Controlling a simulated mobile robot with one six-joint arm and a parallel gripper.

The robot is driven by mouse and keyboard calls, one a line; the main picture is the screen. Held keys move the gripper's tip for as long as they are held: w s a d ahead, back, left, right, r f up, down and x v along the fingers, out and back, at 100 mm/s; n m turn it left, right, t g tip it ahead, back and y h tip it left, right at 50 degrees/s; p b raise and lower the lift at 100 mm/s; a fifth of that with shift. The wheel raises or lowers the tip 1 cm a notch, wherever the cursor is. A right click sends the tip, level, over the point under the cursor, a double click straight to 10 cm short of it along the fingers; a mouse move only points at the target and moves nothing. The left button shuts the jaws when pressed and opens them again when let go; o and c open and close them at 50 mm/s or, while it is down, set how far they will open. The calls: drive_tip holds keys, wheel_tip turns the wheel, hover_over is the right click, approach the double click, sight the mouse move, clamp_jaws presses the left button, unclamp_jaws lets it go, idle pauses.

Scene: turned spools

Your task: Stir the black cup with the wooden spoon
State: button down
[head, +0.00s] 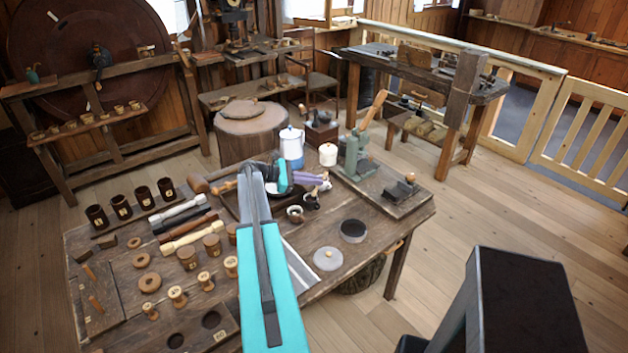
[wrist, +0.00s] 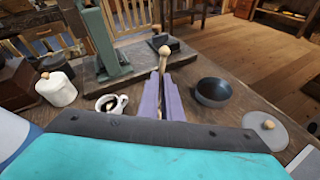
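The black cup (head: 353,231) is a low, round, dark vessel near the right front of the workbench. It also shows in the wrist view (wrist: 213,92), to the right of my fingers. My gripper (head: 318,180) has purple fingers, level above the bench, behind and left of the black cup. In the wrist view the fingers are close together around the wooden spoon (wrist: 164,53), whose pale rounded end sticks out past the tips. The rest of the spoon is largely hidden between the fingers. The spoon is apart from the black cup.
A grey lid-like disc (head: 328,258) lies in front of the black cup. A small white cup (wrist: 111,104) and a white lidded jar (wrist: 56,89) stand left of my fingers. A green press (head: 357,155) stands on a board behind. Turned wooden pieces crowd the bench's left.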

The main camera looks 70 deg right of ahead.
sight(316, 190)
drive_tip(key=shift+w+f+b, duration=0.3)
drive_tip(key=shift+w+f, duration=0.05)
drive_tip(key=shift+f, duration=0.55)
drive_tip(key=shift+w+f+b, duration=0.25)
drive_tip(key=shift+w+f, duration=0.1)
drive_tip(key=shift+f, duration=0.5)
drive_tip(key=shift+w+f, duration=0.15)
drive_tip(key=shift+f, duration=0.45)
drive_tip(key=shift+s+d+r, duration=0.15)
drive_tip(key=shift+s+d, duration=0.05)
drive_tip(key=shift+d, duration=0.1)
drive_tip(key=shift+w, duration=0.25)
drive_tip(key=shift+w+a, duration=0.1)
drive_tip(key=shift+w, duration=0.1)
drive_tip(key=shift+a+r, duration=0.1)
drive_tip(key=shift+a, duration=0.15)
drive_tip(key=shift+s+a+p, duration=0.25)
drive_tip(key=shift+s+p, duration=0.1)
drive_tip(key=shift+s+d, duration=0.2)
drive_tip(key=shift+d, duration=0.25)
drive_tip(key=shift+w+d+p, duration=0.2)
drive_tip(key=shift+w+p, duration=0.1)
drive_tip(key=shift+w, duration=0.05)
